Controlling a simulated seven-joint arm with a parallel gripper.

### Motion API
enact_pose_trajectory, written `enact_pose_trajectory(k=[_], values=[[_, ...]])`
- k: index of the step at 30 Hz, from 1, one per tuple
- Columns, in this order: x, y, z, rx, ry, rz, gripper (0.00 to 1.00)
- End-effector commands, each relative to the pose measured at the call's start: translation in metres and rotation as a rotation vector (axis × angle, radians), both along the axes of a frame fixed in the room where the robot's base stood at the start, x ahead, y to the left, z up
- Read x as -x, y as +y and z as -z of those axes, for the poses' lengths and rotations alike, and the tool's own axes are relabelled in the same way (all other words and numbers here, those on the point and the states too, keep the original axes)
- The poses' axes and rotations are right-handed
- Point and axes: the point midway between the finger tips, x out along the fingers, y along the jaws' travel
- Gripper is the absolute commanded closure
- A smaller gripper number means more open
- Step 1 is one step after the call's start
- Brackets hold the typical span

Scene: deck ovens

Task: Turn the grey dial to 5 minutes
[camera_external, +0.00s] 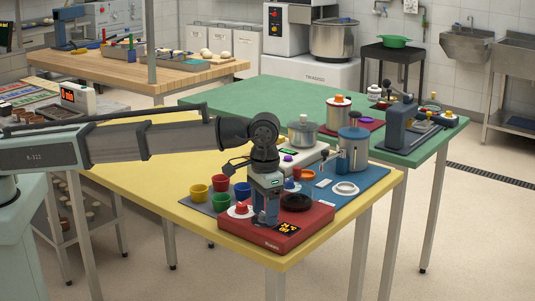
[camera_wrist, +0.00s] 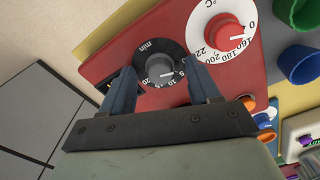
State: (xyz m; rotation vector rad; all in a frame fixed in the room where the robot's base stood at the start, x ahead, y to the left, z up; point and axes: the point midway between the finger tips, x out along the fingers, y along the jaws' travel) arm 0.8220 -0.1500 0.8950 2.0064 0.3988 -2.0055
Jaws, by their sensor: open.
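The grey dial (camera_wrist: 160,70) sits on a black round scale marked "min" on the red panel (camera_wrist: 115,62). A light pointer line on the dial points roughly right, towards the 5 side; its exact reading is too small to tell. My gripper (camera_wrist: 158,68) is open, with one finger on each side of the dial; I cannot tell whether they touch it. In the external view my gripper (camera_external: 266,222) points down over the red unit (camera_external: 262,238) at the yellow table's front corner and hides the grey dial.
A red dial (camera_wrist: 223,34) on a white temperature scale is beside the grey one. Coloured cups (camera_external: 222,182) stand left of the red unit. A black round plate (camera_external: 297,202) and a lit display (camera_external: 288,228) are on its right. A blue mat (camera_external: 372,187) with a pot lies behind.

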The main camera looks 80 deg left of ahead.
Motion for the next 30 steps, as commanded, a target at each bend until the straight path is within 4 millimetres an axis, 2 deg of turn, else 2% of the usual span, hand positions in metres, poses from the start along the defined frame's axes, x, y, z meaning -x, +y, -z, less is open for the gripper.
enact_pose_trajectory(k=[6,23,30], values=[[0.0000,0.0000,0.0001,0.000,0.000,0.000,0.39],[0.0001,0.0000,-0.0001,0.000,0.000,0.000,0.93],[0.0001,0.0000,-0.0001,0.000,0.000,0.021,0.94]])
